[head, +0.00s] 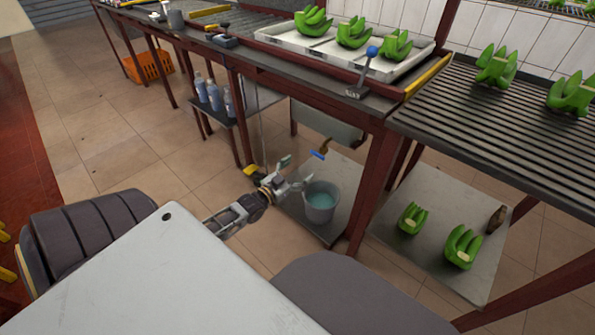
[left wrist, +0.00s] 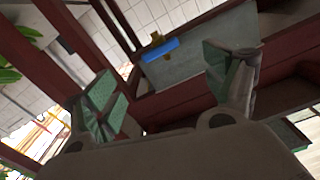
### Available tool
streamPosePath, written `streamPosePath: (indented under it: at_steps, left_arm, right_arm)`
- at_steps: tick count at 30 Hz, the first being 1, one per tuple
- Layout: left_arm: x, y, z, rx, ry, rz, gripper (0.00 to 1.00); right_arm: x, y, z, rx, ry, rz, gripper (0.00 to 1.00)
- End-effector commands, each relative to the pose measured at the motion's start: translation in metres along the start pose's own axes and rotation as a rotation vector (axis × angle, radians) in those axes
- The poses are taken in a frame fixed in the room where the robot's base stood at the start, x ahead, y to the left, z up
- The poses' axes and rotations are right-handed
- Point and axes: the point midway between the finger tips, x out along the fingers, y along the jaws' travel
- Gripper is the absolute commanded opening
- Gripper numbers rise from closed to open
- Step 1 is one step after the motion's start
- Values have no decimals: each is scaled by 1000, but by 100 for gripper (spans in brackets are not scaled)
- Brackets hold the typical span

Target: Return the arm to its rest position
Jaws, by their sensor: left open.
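My left gripper (head: 294,172) is in the middle of the head view, in front of the table's lower shelf and beside a grey bucket (head: 320,203) of bluish water. Its two fingers are spread apart and hold nothing. In the left wrist view the open fingers with green pads (left wrist: 160,90) frame a grey basin (left wrist: 205,50) under the table, with a blue-handled tap (left wrist: 162,50). The tap handle also shows in the head view (head: 318,155), apart from the gripper. My right gripper is not in view.
The dark red table frame (head: 375,185) stands right of the gripper. A white tray (head: 345,55) with green banana bunches is on top. Bottles (head: 213,95) stand on a small shelf at left. More bunches (head: 463,247) lie on the lower right shelf. Floor at left is open.

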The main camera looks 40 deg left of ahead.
Motion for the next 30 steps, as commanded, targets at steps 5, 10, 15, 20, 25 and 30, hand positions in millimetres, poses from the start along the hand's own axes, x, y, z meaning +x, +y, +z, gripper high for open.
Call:
streamPosePath:
  at_steps: [5, 10, 15, 20, 25, 30]
  left_arm:
    - [0, 0, 0, 0, 0, 0, 85]
    - [0, 0, 0, 0, 0, 0, 85]
    - [0, 0, 0, -3, 0, 0, 85]
    - [0, 1, 8, -10, -33, 4, 85]
    - [-2, 3, 29, -17, -132, 14, 85]
    - [-7, 8, 57, -13, -273, 30, 85]
  right_arm:
    - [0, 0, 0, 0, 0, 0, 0]
    - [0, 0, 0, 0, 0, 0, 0]
    - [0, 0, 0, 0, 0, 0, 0]
    - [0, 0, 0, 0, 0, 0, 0]
    - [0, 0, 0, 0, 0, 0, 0]
    - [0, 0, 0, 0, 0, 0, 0]
